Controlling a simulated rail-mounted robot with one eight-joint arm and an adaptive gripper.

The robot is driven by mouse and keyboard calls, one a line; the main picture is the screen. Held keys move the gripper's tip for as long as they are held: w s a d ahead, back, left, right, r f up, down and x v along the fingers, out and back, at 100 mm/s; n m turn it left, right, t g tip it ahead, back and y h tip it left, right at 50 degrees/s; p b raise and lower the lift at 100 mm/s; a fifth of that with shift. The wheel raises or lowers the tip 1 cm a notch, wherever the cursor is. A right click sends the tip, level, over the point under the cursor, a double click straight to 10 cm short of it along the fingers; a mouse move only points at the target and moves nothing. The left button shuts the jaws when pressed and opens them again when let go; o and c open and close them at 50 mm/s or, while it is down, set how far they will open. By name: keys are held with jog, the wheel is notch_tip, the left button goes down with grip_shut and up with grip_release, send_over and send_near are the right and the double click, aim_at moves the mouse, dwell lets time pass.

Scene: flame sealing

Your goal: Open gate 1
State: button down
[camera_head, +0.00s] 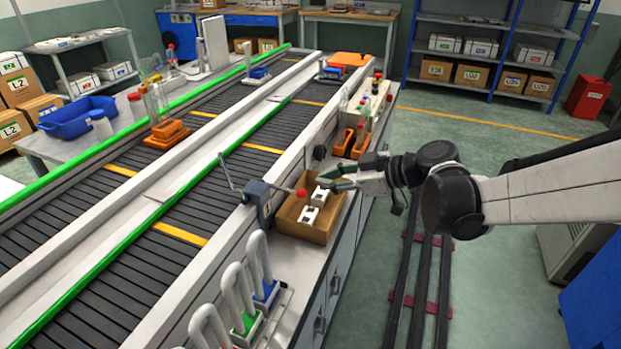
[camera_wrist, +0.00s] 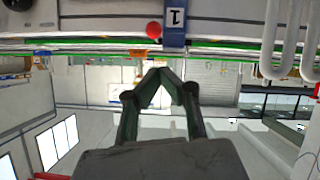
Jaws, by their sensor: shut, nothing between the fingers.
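The gate 1 unit is a blue-grey box (camera_head: 258,198) on the conveyor's near side rail. In the wrist view its blue plate (camera_wrist: 174,22) carries a "1". A thin metal arm (camera_head: 229,172) reaches from the box out over the near belt. A red ball knob (camera_head: 301,192) stands to the right of the box, and it shows in the wrist view (camera_wrist: 154,30) left of the plate. My gripper (camera_head: 326,180) is just right of the knob, above a cardboard box. Its fingertips (camera_wrist: 160,73) meet and hold nothing. I cannot tell the exact gap to the knob.
The open cardboard box (camera_head: 312,229) with white parts lies below my gripper. White looped handles (camera_head: 237,290) on coloured bases stand toward the front. Orange holders (camera_head: 352,142) stand farther back on the bench. The floor (camera_head: 480,150) behind my arm is clear.

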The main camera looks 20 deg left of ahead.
jog(key=shift+d+f+v, duration=0.1)
jog(key=shift+f+v, duration=0.1)
jog(key=shift+v, duration=0.65)
jog(key=shift+d+f+v, duration=0.1)
jog(key=shift+f+v, duration=0.05)
jog(key=shift+v, duration=0.75)
jog(key=shift+d+f+v, duration=0.1)
jog(key=shift+f+v, duration=0.1)
jog(key=shift+v, duration=0.65)
jog(key=s+d+m+t+h, duration=0.2)
jog(key=s+d+m+h, duration=0.2)
jog(key=d, duration=0.7)
jog(key=s+d+m+t+h, duration=0.2)
jog(key=s+d+m+h, duration=0.2)
jog(key=s+d+m, duration=0.3)
jog(key=s+d+m+t+h, duration=0.3)
jog(key=d+m, duration=0.6)
jog(key=d, duration=0.8)
jog(key=s+h, duration=0.2)
jog(key=s, duration=0.1)
jog(key=shift+s+r, duration=0.2)
jog(key=shift+r, duration=0.15)
